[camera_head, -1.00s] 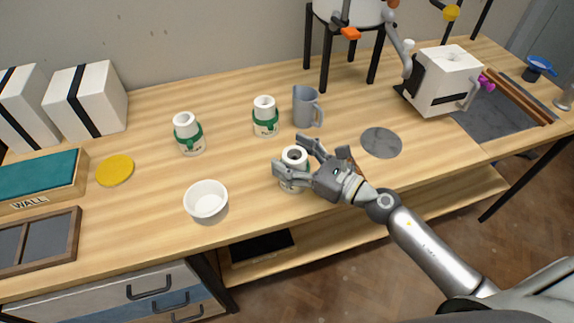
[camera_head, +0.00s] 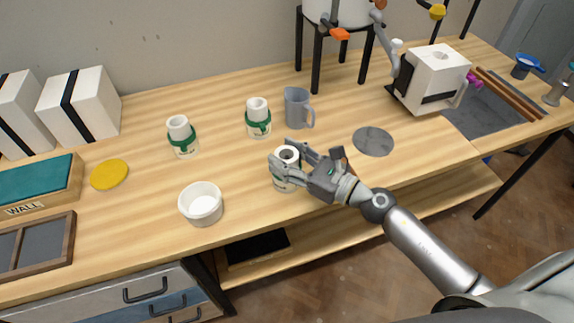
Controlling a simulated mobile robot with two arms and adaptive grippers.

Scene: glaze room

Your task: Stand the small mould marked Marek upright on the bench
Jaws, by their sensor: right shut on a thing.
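Several small white moulds with green bands show, and I cannot read the names on their labels. One mould (camera_head: 284,184) is near the bench's front edge, upright with its round opening on top. My right gripper (camera_head: 287,160) is shut on it near its top and hides part of its band and label. I cannot tell whether its base touches the bench. A second mould (camera_head: 182,139) stands upright to the left, and a third mould (camera_head: 257,120) stands upright behind the held one. My left gripper is out of view.
On the wooden bench (camera_head: 130,220) are a white bowl (camera_head: 201,206), a grey-blue mug (camera_head: 296,108), a grey disc (camera_head: 373,141) and a yellow disc (camera_head: 109,174). A white machine (camera_head: 435,75) stands at the right. The wood between bowl and yellow disc is clear.

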